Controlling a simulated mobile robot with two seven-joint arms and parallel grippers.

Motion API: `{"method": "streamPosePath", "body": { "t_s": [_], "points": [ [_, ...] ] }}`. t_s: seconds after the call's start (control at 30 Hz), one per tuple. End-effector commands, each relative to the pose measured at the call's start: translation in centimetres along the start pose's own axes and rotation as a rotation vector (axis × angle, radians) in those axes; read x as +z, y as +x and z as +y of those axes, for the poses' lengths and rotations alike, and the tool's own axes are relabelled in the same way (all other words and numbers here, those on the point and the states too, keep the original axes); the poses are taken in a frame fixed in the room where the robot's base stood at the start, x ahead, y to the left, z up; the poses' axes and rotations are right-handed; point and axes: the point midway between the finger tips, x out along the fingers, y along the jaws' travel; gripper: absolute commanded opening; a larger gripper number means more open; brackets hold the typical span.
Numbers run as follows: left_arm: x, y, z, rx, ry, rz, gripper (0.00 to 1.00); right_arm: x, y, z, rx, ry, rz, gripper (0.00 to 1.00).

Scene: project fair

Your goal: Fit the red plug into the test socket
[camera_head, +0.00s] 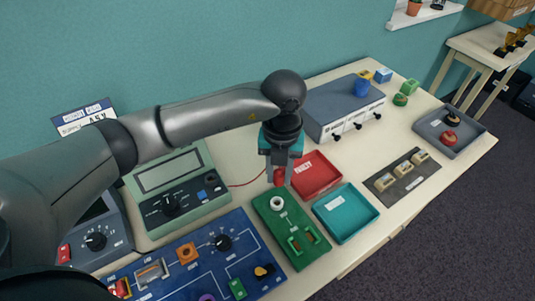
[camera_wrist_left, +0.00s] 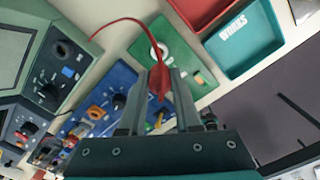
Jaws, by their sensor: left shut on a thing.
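My left gripper (camera_head: 281,178) is shut on the red plug (camera_head: 279,177), which is held above the far end of a green board (camera_head: 272,226). A white round socket (camera_head: 277,203) sits on that board, just nearer than the plug and apart from it in the head view. In the left wrist view the red plug (camera_wrist_left: 158,82) is between the fingers, with a red lead curving off to the left. The white socket (camera_wrist_left: 158,50) shows beyond it, partly covered by the lead and plug. My right gripper is not in view.
A red tray (camera_head: 316,191) and a teal tray (camera_head: 358,229) stand right of the green board. A blue panel (camera_head: 195,272) and a green meter (camera_head: 209,166) lie left. A grey instrument (camera_head: 321,108) stands behind. The table's front edge is at right.

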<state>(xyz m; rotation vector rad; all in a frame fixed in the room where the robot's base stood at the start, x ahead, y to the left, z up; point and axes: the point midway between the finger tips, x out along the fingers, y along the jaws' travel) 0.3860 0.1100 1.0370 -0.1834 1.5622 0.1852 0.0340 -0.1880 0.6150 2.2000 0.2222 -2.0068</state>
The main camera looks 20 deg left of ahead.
Motion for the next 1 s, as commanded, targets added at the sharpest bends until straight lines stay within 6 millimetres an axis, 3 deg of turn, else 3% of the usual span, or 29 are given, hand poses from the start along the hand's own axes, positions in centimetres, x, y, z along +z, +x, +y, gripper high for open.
{"method": "streamPosePath", "body": {
  "t_s": [0.27, 0.7, 1.0],
  "points": [
    [0.0, 1.7, 0.0, 0.000, 0.000, 0.001, 0.00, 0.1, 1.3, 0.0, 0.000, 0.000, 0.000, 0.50],
    [0.0, 6.0, 0.0, 0.000, 0.000, 0.000, 0.00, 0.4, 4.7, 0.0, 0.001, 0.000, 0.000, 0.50],
    [0.0, 7.0, 0.0, 0.000, 0.000, 0.000, 0.00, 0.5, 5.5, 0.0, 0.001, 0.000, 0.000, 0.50]
  ]
}}
